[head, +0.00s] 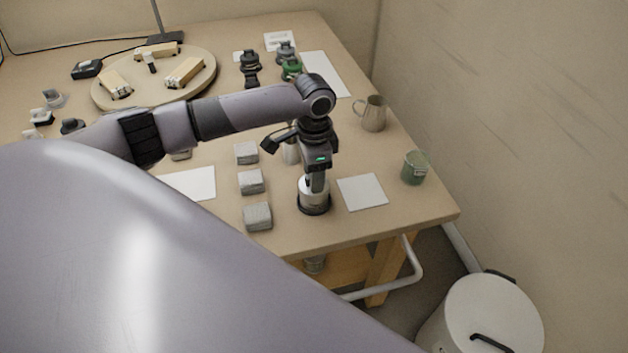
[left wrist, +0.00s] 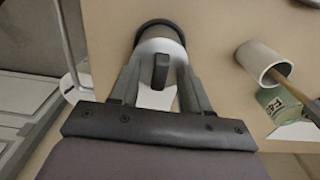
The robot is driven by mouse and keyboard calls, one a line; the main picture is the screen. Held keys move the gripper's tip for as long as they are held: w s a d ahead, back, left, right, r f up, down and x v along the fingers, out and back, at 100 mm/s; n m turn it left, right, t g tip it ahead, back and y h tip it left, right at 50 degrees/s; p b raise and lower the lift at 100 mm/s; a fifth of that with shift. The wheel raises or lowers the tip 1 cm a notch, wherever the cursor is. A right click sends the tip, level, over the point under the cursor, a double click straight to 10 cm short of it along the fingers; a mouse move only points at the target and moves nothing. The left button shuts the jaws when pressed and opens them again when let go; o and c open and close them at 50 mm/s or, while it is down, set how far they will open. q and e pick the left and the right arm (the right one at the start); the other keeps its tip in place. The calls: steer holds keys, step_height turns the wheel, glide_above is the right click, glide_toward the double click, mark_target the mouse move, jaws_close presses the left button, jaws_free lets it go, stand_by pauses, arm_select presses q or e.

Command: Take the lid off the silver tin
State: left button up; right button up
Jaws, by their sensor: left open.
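The silver tin (head: 312,203) stands upright on a dark round base near the front edge of the bench, directly below my left gripper (head: 316,184). In the left wrist view its pale round lid (left wrist: 150,47) has a dark upright knob (left wrist: 161,71). The open fingers of my left gripper (left wrist: 160,92) are on either side of this knob, with gaps showing between fingers and knob. The lid is on the tin. The gripper hides part of the tin's top in the head view. My right gripper is not in view.
Several grey blocks (head: 251,182) stand left of the tin, and a white square (head: 362,192) lies to its right. A green cup (head: 415,168) and a metal jug (head: 373,114) stand near the right edge. A round wooden board (head: 160,92) is at the back left.

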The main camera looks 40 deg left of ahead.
arm_select(q)
steer(key=shift+c, duration=0.3)
jaws_close()
steer(key=shift+r, duration=0.1)
